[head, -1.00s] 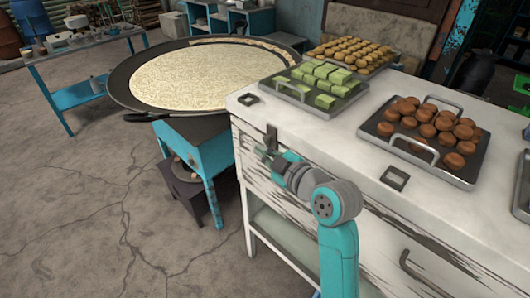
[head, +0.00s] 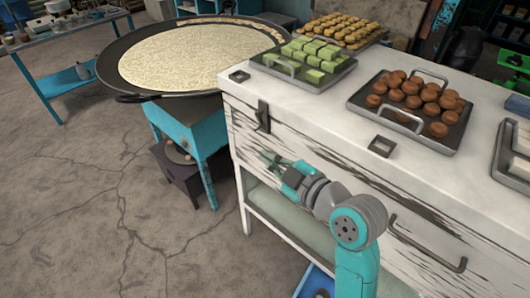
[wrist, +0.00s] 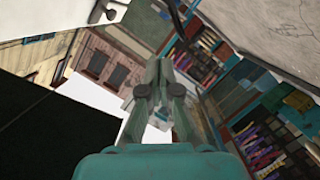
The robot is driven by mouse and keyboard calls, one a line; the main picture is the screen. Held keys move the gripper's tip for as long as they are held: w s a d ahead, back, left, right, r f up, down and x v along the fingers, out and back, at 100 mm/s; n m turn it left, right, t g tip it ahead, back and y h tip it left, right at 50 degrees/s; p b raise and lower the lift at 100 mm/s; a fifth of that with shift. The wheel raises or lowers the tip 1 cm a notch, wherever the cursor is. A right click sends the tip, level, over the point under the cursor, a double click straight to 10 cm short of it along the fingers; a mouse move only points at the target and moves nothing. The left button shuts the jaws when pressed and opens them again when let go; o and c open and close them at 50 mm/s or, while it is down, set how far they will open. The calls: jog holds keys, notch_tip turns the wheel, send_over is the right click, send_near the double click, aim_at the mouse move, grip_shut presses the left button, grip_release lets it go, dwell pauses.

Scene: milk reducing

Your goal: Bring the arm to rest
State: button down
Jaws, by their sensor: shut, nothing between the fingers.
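My gripper (head: 268,158) is at the end of my teal and grey arm in the head view, in front of the worn white cabinet (head: 300,140) and below its top edge. It points to the left, toward the blue stove stand. It also shows in the wrist view (wrist: 160,92), with its fingers drawn together and nothing held between them. Behind it the wrist view shows building fronts and colourful shelves, tilted.
A wide pan (head: 108,70) of pale milk sits on a blue stand (head: 190,122) at the left. Trays of green (head: 322,82), brown (head: 440,142) and yellow sweets (head: 372,42) stand on the cabinet top. A blue table (head: 52,82) is farther left. The floor at the lower left is clear.

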jog(key=shift+f, duration=0.1)
dwell(0.4)
jog(key=s+d+f+m+t+h, duration=0.1)
jog(key=s+d+f+m+h, duration=0.35)
jog(key=s+d+f, duration=0.35)
jog(key=s+d+f+m+t+h, duration=0.25)
jog(key=s+d+f+m, duration=0.3)
jog(key=f, duration=0.55)
jog(key=s+d+m+h, duration=0.2)
jog(key=s+d+m, duration=0.1)
jog(key=s, duration=1)
jog(key=s+d+m+h, duration=0.1)
jog(key=s+d+m, duration=0.2)
jog(key=s, duration=1)
jog(key=shift+s+d+r+h, duration=0.15)
jog(key=shift+d+r+h, duration=0.1)
jog(key=shift+r+h, duration=0.15)
